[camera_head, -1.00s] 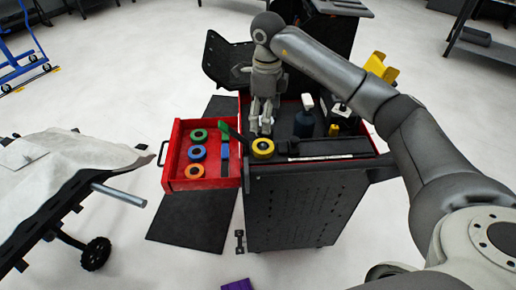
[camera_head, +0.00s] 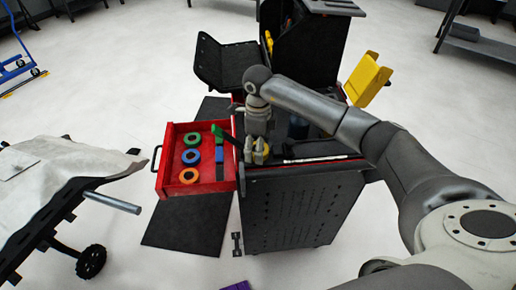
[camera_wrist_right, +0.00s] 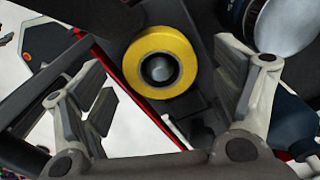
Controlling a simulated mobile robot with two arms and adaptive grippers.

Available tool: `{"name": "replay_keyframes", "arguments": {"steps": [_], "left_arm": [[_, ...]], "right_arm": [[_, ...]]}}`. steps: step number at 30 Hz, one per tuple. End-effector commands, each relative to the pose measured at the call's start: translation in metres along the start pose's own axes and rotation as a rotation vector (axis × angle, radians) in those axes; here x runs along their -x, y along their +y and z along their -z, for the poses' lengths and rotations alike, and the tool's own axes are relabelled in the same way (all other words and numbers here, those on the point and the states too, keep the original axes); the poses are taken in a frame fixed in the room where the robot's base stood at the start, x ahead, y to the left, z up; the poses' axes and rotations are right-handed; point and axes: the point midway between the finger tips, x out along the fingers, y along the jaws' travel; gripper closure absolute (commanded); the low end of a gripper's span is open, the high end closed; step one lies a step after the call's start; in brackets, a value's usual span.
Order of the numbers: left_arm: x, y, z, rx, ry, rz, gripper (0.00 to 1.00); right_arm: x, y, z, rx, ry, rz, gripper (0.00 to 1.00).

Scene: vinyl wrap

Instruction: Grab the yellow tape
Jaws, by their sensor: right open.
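The yellow tape (camera_wrist_right: 137,52) is a ring-shaped roll on the dark top of the tool cart, seen in the right wrist view between my open right fingers and beyond their tips. In the head view the tape (camera_head: 272,157) is mostly hidden behind my right gripper (camera_head: 257,156), which hangs pointing down over it. In the right wrist view my right gripper (camera_wrist_right: 172,97) has its fingers wide apart, with nothing held between them. My left gripper is not in view.
An open red drawer (camera_head: 164,178) at the cart's left side holds green, blue and orange tape rolls. A dark bottle (camera_head: 297,128) stands behind my gripper.

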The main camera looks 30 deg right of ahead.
Motion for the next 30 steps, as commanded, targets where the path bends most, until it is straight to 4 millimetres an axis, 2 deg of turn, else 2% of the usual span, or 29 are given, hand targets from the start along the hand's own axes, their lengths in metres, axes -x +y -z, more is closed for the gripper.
{"name": "replay_keyframes", "arguments": {"steps": [4, 10, 21, 30], "left_arm": [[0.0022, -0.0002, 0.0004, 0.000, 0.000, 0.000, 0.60], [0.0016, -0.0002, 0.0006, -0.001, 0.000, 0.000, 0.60], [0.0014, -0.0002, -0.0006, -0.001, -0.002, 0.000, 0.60], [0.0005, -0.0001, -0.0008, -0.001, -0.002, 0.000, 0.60]], "right_arm": [[-0.0099, 0.0001, 0.0001, -0.001, 0.000, -0.001, 0.15], [-0.0105, -0.0001, -0.0001, 0.000, -0.001, 0.000, 0.15], [-0.0100, -0.0001, -0.0001, 0.000, -0.001, 0.001, 0.62], [-0.0085, -0.0005, -0.0002, 0.000, -0.001, 0.001, 0.65]]}}
